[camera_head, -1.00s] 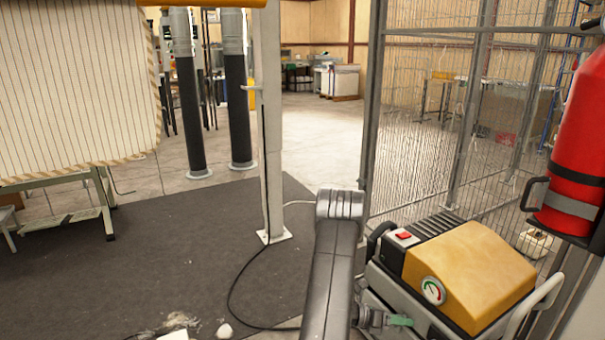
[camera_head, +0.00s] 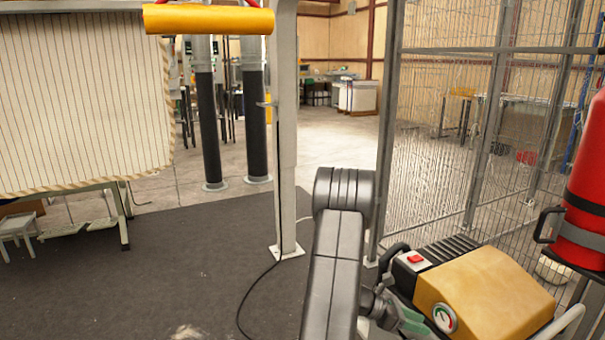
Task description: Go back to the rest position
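My arm (camera_head: 338,245) shows as a dark grey link that rises from the bottom centre to a ribbed joint. A small grey-green part (camera_head: 404,318) shows to the right of the link, beside the yellow machine, and I cannot tell what it is. I cannot make out my gripper or its fingers, nor anything held. A large cream striped cloth or pillow (camera_head: 80,100) with a rope-like edge is at the left, above a grey metal stand (camera_head: 122,215). My arm is apart from it.
A yellow machine (camera_head: 485,290) with a gauge stands close on the right of my arm. A red cylinder (camera_head: 585,180) and wire-mesh fence (camera_head: 450,150) are beyond it. A pale post (camera_head: 286,150) carries a yellow roller (camera_head: 208,19). The dark mat (camera_head: 190,260) is largely clear.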

